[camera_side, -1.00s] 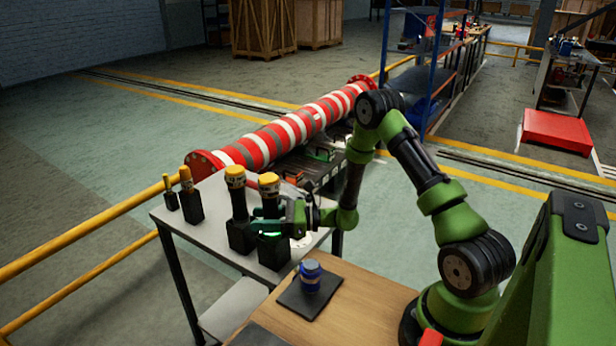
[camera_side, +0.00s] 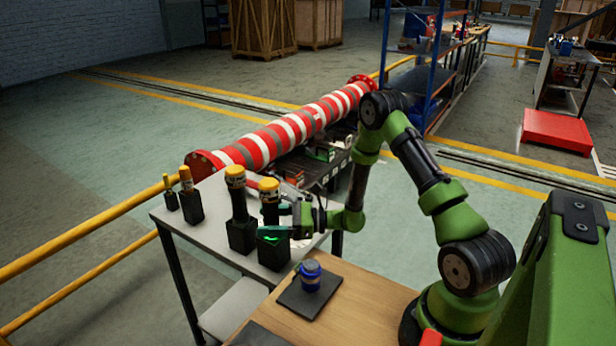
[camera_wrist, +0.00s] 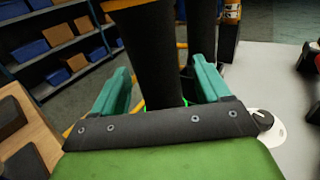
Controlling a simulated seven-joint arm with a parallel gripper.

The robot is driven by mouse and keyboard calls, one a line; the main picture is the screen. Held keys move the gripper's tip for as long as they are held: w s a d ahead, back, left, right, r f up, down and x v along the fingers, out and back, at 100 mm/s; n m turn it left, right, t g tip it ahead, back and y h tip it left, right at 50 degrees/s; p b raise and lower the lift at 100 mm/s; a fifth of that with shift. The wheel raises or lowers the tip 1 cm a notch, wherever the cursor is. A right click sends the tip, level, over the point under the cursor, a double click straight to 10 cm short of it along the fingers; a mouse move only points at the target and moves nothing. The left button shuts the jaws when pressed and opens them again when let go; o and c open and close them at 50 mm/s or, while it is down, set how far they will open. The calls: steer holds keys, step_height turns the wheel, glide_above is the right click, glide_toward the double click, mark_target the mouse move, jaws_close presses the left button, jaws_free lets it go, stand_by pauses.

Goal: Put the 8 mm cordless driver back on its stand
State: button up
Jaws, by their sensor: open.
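A black cordless driver with a yellow cap (camera_side: 269,195) stands upright in a black stand (camera_side: 274,252) whose front shows a green light. It is the front one on the grey table; its size marking is too small to read. My gripper (camera_side: 288,209) is open just to the right of this driver, at the height of its lower body. In the wrist view the driver's dark body (camera_wrist: 152,50) rises ahead of and between the spread teal fingers of my gripper (camera_wrist: 162,82). No contact with the fingers is visible. The driver's foot is partly hidden by my gripper's palm.
A second yellow-capped driver (camera_side: 236,190) stands close to the left, with smaller ones (camera_side: 186,185) beyond. A blue jar (camera_side: 310,274) sits on a dark mat in front.

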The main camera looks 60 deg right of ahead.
steer(key=v, duration=1.5)
steer(key=shift+s, duration=0.15)
steer(key=shift+r, duration=0.1)
steer(key=s+a+n+g, duration=0.1)
steer(key=a+g, duration=0.1)
steer(key=s+a+n+g+y, duration=0.1)
steer(key=a+n+g, duration=0.1)
steer(key=s+a+n+g+y, duration=0.1)
steer(key=s+g, duration=0.1)
steer(key=shift+a+n+g, duration=0.3)
steer(key=shift+a+n, duration=0.1)
steer(key=s+a+r+n+h, duration=0.2)
steer(key=a+r+n+h, duration=0.3)
steer(key=r+n, duration=0.5)
steer(key=s+a+r+n+h, duration=0.3)
steer(key=a+r+n+h, duration=0.2)
steer(key=r+n, duration=0.5)
steer(key=shift+s+a+r+g, duration=0.2)
steer(key=shift+a+r+g, duration=0.2)
steer(key=shift+a+r, duration=0.55)
